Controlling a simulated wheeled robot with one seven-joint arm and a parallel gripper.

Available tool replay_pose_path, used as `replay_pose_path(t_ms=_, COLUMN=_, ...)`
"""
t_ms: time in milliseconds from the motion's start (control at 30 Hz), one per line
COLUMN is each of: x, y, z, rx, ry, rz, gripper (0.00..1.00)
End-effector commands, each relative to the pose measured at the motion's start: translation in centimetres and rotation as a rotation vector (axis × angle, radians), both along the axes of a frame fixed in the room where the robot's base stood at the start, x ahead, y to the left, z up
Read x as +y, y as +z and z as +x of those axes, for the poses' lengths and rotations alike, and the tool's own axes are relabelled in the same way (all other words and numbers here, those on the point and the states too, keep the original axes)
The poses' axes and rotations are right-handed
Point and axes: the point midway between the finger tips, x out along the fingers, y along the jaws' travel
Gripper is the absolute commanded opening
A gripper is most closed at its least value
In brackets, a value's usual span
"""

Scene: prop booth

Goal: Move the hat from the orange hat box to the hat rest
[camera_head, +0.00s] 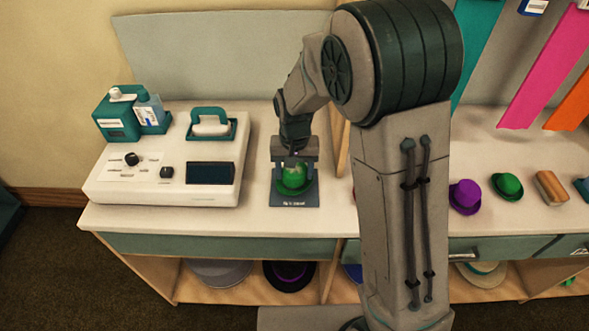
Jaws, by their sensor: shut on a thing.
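My gripper (294,158) points down, its fingers closed on a small green hat (293,183). The hat is at a dark grey-blue stand (295,203) with small lettering on its front edge, perhaps the hat rest. The hat looks upright, brim down, and sits over the stand. I cannot tell whether its brim touches the stand. The fingertips are partly lost against the hat and stand. I see no orange hat box; my arm hides part of the counter.
A white machine (140,192) with knobs and a dark screen stands left of the stand. A purple hat (465,196), another green hat (508,186) and a brown block (551,187) stand right.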

Motion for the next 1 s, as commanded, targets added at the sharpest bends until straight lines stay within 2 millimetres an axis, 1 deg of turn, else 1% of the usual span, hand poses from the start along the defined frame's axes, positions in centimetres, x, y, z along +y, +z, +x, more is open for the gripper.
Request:
replay_pose_path(t_ms=167, x=0.0, y=-0.1, z=0.0, rx=0.0, ry=0.0, rz=0.0, gripper=0.37)
replay_pose_path(t_ms=567, x=0.0, y=-1.2, z=0.0, rx=0.0, ry=0.0, rz=0.0, gripper=0.37)
replay_pose_path(t_ms=933, x=0.0, y=-1.2, z=0.0, rx=0.0, ry=0.0, rz=0.0, gripper=0.37)
replay_pose_path(t_ms=967, x=0.0, y=-1.2, z=0.0, rx=0.0, ry=0.0, rz=0.0, gripper=0.67)
replay_pose_path(t_ms=1000, x=0.0, y=-1.2, z=0.0, rx=0.0, ry=0.0, rz=0.0, gripper=0.78)
